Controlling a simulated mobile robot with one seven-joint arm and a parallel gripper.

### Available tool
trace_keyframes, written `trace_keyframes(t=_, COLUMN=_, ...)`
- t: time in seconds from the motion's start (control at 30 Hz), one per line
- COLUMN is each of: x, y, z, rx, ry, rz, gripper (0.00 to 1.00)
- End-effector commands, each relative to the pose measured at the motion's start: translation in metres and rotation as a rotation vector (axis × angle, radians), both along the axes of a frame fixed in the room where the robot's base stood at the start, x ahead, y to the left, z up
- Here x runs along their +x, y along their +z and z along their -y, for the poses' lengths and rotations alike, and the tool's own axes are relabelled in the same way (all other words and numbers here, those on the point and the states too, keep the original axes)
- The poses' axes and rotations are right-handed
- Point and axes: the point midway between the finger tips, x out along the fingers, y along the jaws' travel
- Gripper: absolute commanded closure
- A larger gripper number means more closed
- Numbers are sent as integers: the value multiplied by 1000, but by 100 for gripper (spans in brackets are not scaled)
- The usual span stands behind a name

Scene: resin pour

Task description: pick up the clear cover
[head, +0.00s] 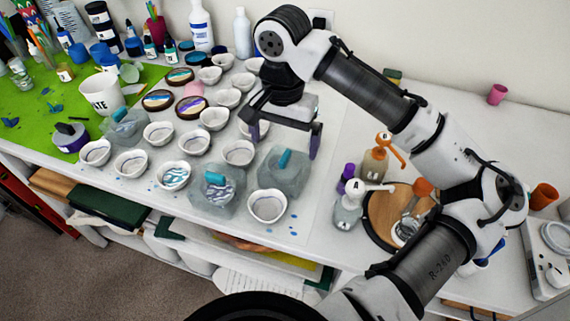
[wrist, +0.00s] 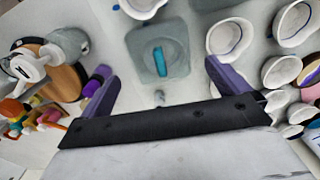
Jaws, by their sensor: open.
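A clear, boxy cover with a teal handle (head: 283,176) stands on the white table below and in front of my gripper. My gripper (head: 285,142) hangs over the table with its purple fingers spread, empty. In the wrist view the same cover (wrist: 172,60) lies just beyond my open fingertips (wrist: 160,72), between their lines and apart from them. A second clear cover with a teal handle (head: 212,195) stands to its left over a blue-swirled bowl. A third clear cover (head: 122,128) stands farther left on the table.
Several white bowls (head: 238,152) crowd the table left of and behind the nearest cover. One bowl (head: 267,206) stands close in front of it. Pump bottles (head: 349,210) and a round wooden board (head: 378,222) are to the right. A green mat (head: 40,120) is far left.

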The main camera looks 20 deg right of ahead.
Motion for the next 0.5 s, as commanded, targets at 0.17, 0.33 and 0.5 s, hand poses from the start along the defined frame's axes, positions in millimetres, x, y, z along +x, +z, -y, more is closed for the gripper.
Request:
trace_keyframes(t=0.17, x=0, y=-11, z=2, rx=0, ry=-1, rz=0, gripper=0)
trace_keyframes(t=0.33, x=3, y=-36, z=5, rx=0, ry=-1, rz=-1, gripper=0)
trace_keyframes(t=0.5, x=3, y=-54, z=4, rx=0, ry=1, rz=1, gripper=0)
